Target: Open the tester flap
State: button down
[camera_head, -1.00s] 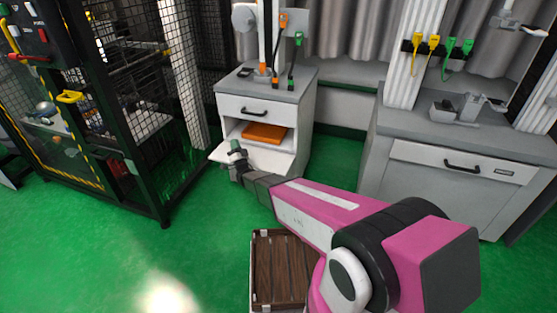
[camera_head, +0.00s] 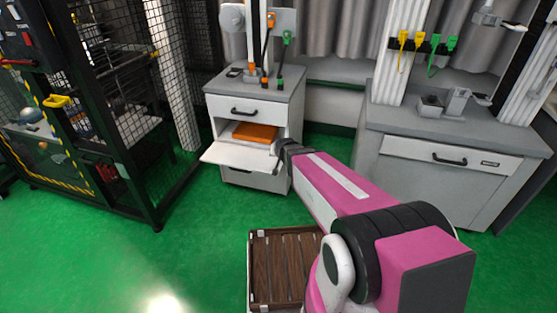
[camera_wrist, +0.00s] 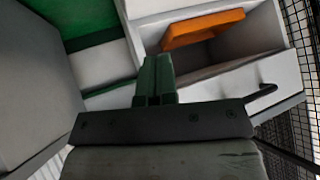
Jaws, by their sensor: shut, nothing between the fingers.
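The tester is a white cabinet with a grey top (camera_head: 290,88). Its white flap (camera_head: 225,154) is folded down and sticks out roughly level below an open compartment. An orange block (camera_head: 255,132) lies inside the compartment; it also shows in the wrist view (camera_wrist: 203,28). My gripper is at the right side of the compartment and flap in the head view, where its fingers are mostly hidden. In the wrist view its green fingers (camera_wrist: 156,75) are shut together and empty, in front of the cabinet's side edge. I cannot tell whether they touch it.
A drawer with a black handle (camera_head: 243,111) is above the compartment. A wooden crate (camera_head: 285,268) stands on the green floor near my arm. A black mesh cage (camera_head: 130,110) is at left and a grey-topped bench (camera_head: 455,135) at right.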

jog(key=s+d+r+g, duration=0.2)
jog(key=s+d+g, duration=0.15)
jog(key=s, duration=0.35)
jog(key=s+d+r+n+g+h, duration=0.1)
jog(key=s+d+g, duration=0.25)
jog(key=s, duration=0.35)
jog(key=s+d+r+g, duration=0.2)
jog(key=s+d, duration=0.2)
jog(key=s, duration=0.3)
jog(key=w+a+r+m, duration=0.1)
jog(key=w+a, duration=0.3)
jog(key=w, duration=0.4)
jog(key=w+a+r+m+t, duration=0.1)
jog(key=w+a, duration=0.3)
jog(key=w, duration=0.4)
jog(key=w+a+r+m, duration=0.15)
jog(key=w+a, duration=0.25)
jog(key=w, duration=0.4)
jog(key=shift+h, duration=0.4)
jog(key=f, duration=1.2)
jog(key=shift+s+d+f, duration=0.2)
jog(key=shift+d, duration=0.1)
jog(key=shift+s+a+f, duration=0.1)
jog(key=shift+s+f, duration=0.1)
jog(key=shift+f, duration=0.4)
